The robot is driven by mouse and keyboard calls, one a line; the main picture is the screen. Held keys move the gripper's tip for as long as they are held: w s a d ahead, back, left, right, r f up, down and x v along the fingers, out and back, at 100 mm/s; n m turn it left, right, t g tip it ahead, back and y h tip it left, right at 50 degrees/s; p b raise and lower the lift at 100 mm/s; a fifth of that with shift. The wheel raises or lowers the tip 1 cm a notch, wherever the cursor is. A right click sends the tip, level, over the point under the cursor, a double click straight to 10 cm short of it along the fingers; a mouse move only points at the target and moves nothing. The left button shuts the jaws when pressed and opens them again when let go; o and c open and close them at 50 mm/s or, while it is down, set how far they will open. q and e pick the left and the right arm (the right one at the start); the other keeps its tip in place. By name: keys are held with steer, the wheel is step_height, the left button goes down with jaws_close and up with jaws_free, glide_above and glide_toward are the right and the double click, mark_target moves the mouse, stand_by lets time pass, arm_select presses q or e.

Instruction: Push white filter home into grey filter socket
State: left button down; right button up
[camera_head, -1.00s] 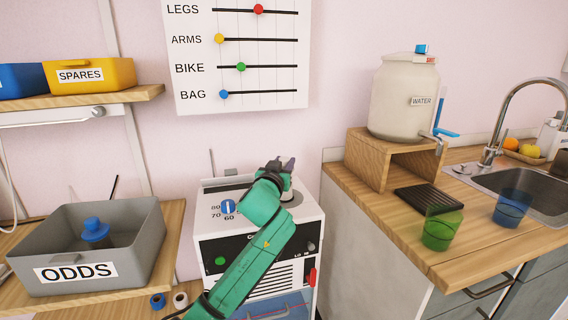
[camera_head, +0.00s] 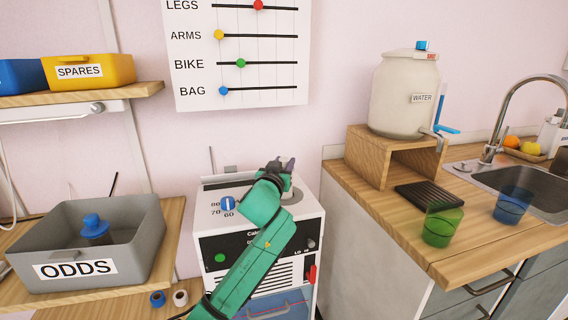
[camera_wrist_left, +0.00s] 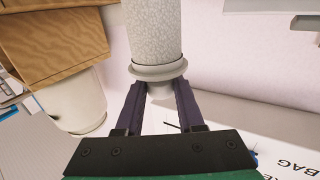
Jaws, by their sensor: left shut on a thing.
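In the left wrist view, the white filter (camera_wrist_left: 153,30) is a speckled pale cylinder with a smooth flange and a small knob. My left gripper (camera_wrist_left: 160,90) is shut on its knob, below the flange in the picture. In the head view, my left gripper (camera_head: 279,166) is above the back right of the white machine's top. The filter is almost wholly hidden there behind the gripper and arm. The grey filter socket (camera_head: 294,197) shows as a grey ring on the machine's top, partly covered by my arm. I cannot tell whether the filter touches it. My right gripper is not in view.
The white machine (camera_head: 210,245) has a blue dial (camera_head: 227,204) on top. A wooden counter (camera_head: 390,225) with a water tank (camera_head: 402,95) on a wooden stand (camera_head: 372,160) stands to the right. A grey ODDS bin (camera_head: 140,240) is at left. The wall is close behind.

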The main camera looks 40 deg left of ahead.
arm_select(q)
steer(key=shift+f+b, duration=0.45)
steer(key=shift+f, duration=0.2)
steer(key=shift+c, duration=2.2)
jaws_free()
steer(key=b+v, duration=0.1)
steer(key=v, duration=0.9)
steer(key=shift+s+d+f, duration=0.1)
steer(key=shift+s+f, duration=0.05)
steer(key=p+v, duration=0.2)
steer(key=v, duration=0.2)
steer(key=shift+s+p, duration=0.15)
steer(key=shift+p, duration=0.25)
